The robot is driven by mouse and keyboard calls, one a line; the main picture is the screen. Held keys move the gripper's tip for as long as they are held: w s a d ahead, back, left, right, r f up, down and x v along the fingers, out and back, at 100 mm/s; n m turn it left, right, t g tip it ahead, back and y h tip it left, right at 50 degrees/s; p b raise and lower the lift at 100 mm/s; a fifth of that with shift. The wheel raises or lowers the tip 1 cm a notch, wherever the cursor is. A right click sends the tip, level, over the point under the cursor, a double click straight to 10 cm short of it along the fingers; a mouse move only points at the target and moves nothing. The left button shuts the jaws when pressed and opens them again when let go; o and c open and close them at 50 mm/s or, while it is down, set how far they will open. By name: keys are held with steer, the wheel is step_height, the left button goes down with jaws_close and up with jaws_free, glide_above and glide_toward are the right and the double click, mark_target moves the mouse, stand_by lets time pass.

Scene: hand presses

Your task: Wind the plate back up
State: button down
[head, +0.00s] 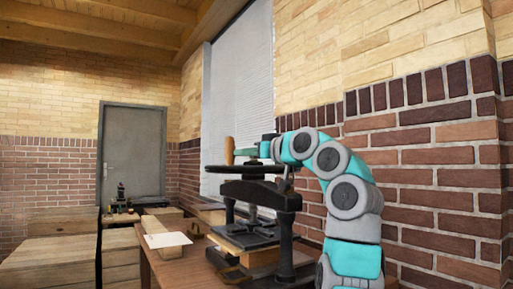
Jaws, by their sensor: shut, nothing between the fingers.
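The black hand press (253,190) stands on a wooden bench. My gripper (265,149) is at the top of the press, to the right of the grip and close by the crank. It is shut and empty. Its fingertips are small here, and I cannot tell whether they touch the crank.
The wooden bench (166,268) holds a pale block with a white sheet (167,240) left of the press. Another small press (121,198) stands farther back near the grey door (132,155). The brick wall (430,185) is close on the right.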

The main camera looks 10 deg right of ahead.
mark_target(230, 153)
steer(key=shift+x, duration=0.85)
steer(key=shift+a, duration=0.1)
steer(key=shift+x, duration=0.8)
steer(key=shift+s+a, duration=0.1)
steer(key=shift+s, duration=0.15)
